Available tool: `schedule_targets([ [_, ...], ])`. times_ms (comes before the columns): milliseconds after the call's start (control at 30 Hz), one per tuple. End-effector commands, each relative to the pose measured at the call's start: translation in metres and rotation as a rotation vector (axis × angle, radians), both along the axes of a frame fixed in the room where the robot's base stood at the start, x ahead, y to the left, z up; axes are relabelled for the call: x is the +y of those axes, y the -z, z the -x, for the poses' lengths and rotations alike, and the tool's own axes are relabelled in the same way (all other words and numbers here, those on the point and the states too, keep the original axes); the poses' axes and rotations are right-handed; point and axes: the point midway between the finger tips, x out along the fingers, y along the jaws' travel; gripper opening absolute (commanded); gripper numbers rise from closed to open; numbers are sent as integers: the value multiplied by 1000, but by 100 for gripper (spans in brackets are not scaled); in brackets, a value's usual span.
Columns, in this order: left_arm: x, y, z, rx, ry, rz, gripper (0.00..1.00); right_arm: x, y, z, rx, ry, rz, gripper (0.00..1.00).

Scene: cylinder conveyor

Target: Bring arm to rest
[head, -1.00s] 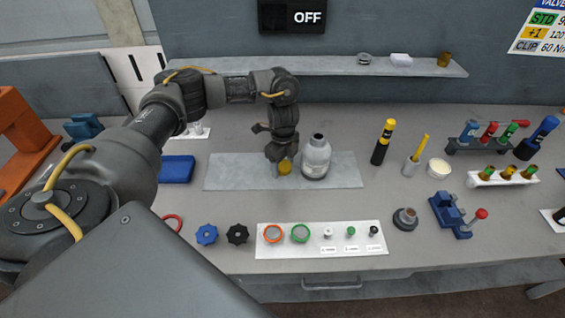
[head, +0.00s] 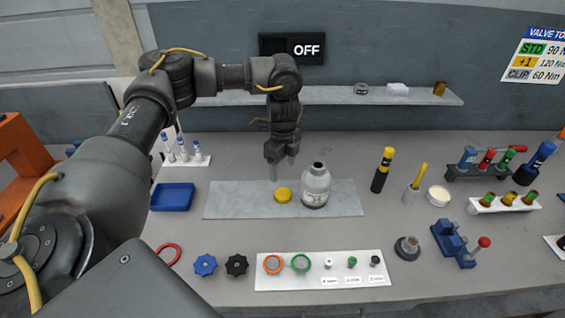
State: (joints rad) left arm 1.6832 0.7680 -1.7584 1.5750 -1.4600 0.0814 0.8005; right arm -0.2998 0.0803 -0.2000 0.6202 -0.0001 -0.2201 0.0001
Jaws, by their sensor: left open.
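My left gripper (head: 282,168) hangs open and empty, pointing down, above the back part of a flat grey plate (head: 235,200). A yellow cap (head: 283,195) lies on the plate below the fingers, apart from them. A grey cylinder (head: 315,187) with a narrow dark-topped neck stands upright on the plate, just right of the cap. My left arm (head: 147,125) reaches in from the left, its elbow raised. My right gripper is not in the picture.
A shelf (head: 325,96) runs along the wall behind the arm. A blue tray (head: 172,197) and a rack of white tubes (head: 186,158) stand left of the plate. Rings and small parts lie on a white board (head: 320,283) in front. Tools and racks crowd the right.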

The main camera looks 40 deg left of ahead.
Motion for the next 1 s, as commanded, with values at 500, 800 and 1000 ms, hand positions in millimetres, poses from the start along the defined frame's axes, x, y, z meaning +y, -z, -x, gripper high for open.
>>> schedule_targets([
  [500, 0, -12, 0, 0, 1, 0, 70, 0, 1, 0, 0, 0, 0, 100],
  [800, 0, -56, 0, 0, 1, 0, 70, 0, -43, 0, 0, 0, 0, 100],
  [1000, 0, -85, 0, 0, 1, 0, 70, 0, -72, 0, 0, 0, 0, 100],
])
